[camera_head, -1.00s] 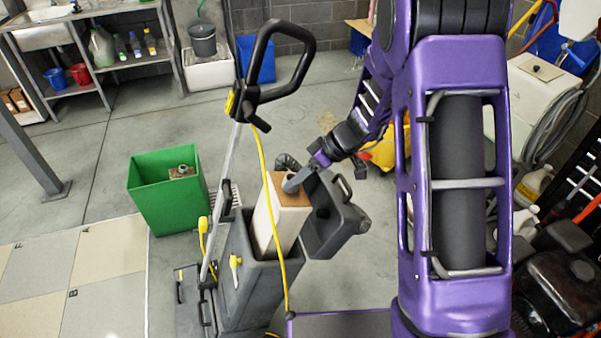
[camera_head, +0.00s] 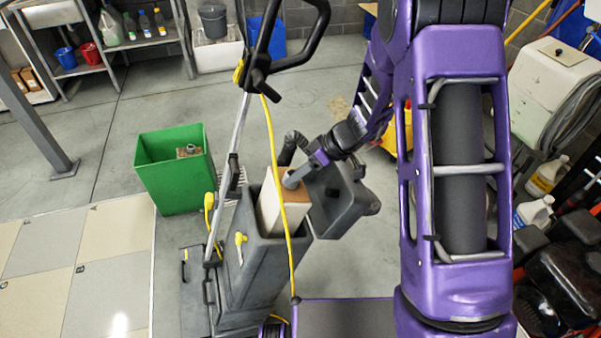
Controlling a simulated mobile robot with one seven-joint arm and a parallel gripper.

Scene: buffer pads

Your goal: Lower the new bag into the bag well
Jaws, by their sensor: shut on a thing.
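The new bag (camera_head: 271,215) is a cream, box-like bag with a brown top collar (camera_head: 295,194). It stands upright, its lower part inside the grey bag well (camera_head: 264,245) of the upright vacuum, its upper part above the rim. My gripper (camera_head: 293,181) is shut on the grey neck at the collar, at the end of my purple arm. The fingertips are small and partly hidden. The well's lid (camera_head: 338,205) hangs open to the right. The bag's lower end is hidden by the well walls.
A yellow cord (camera_head: 276,160) runs down in front of the bag and well. The vacuum's black handle loop (camera_head: 290,40) rises above. A green bin (camera_head: 172,175) with an object inside stands to the left. Bottles and a machine crowd the right side.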

